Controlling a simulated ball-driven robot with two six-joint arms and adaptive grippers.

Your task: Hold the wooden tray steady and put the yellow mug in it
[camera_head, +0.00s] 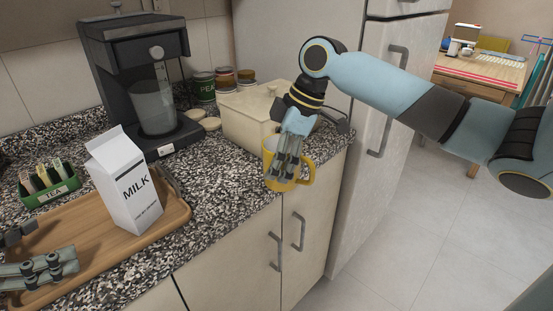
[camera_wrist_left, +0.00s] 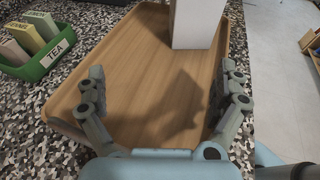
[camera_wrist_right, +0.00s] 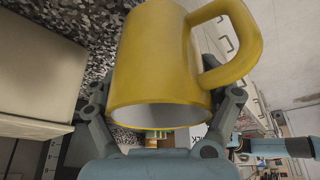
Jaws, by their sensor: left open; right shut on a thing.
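The wooden tray (camera_head: 92,246) lies on the speckled counter at the lower left, with a milk carton standing on it. In the left wrist view the tray (camera_wrist_left: 135,62) spreads between the fingers of my left gripper (camera_wrist_left: 165,100), which is open at its near end. That gripper (camera_head: 42,262) also shows at the left edge of the head view. My right gripper (camera_head: 288,158) is shut on the yellow mug (camera_head: 272,170), near the counter's front edge. The mug (camera_wrist_right: 155,62) fills the right wrist view between the fingers, its handle to the right.
The milk carton (camera_head: 124,178) stands on the tray's far part. A green tea box (camera_head: 50,190) sits behind the tray. A coffee maker (camera_head: 140,75), a cream bread box (camera_head: 248,118) and several cans (camera_head: 204,86) stand at the back. Counter between tray and mug is clear.

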